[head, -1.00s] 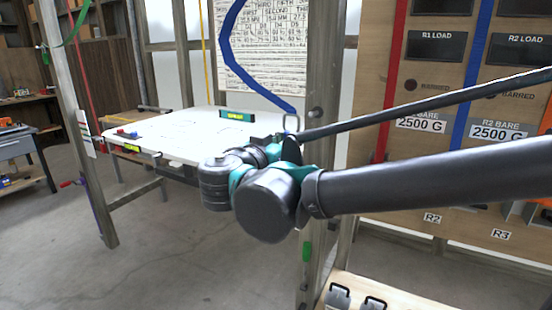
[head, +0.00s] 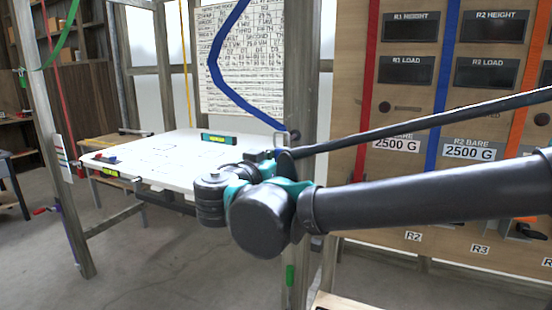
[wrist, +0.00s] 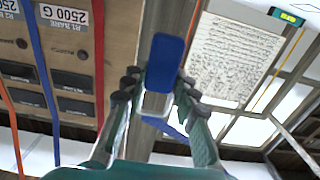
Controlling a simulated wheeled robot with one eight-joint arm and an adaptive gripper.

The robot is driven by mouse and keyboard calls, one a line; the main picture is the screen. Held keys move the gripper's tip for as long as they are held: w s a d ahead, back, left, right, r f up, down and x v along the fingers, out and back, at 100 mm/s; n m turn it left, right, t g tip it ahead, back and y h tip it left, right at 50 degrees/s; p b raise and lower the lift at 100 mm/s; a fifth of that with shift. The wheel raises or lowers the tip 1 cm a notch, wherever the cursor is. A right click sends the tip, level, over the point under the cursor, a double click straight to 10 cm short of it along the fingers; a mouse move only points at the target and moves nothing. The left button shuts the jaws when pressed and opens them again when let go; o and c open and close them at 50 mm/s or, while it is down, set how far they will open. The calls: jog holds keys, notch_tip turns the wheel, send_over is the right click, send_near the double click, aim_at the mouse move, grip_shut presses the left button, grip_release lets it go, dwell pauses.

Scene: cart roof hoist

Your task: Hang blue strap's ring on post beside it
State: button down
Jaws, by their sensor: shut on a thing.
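The blue strap (head: 216,65) hangs from above and bends down to the right, ending in a grey ring (head: 281,140) at my gripper (head: 268,156). In the wrist view a blue piece of the strap (wrist: 165,62) shows between the fingertips of my gripper (wrist: 158,82), which is shut on the ring end. The wooden post (head: 298,75) stands just right of the ring in the head view, with a small dark knob (head: 295,134) on it. My gripper's fingers are mostly hidden behind my wrist in the head view. Whether ring and knob touch cannot be told.
A white table (head: 150,155) with a green level (head: 218,138) stands behind on the left. A written sheet (head: 240,85) hangs behind the strap. A wooden panel (head: 400,120) with displays and red, blue and orange straps stands at right. Floor at lower left is clear.

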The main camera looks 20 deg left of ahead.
aim_at(295, 150)
jog(key=shift+w+d+f, duration=0.15)
jog(key=shift+w, duration=1.55)
jog(key=shift+w+d+f, duration=0.1)
jog(key=shift+w+f, duration=0.05)
jog(key=shift+w, duration=1.55)
jog(key=shift+w+f, duration=0.5)
jog(key=shift+w, duration=0.05)
jog(key=c, duration=1.1)
grip_release()
jog(key=shift+s, duration=0.1)
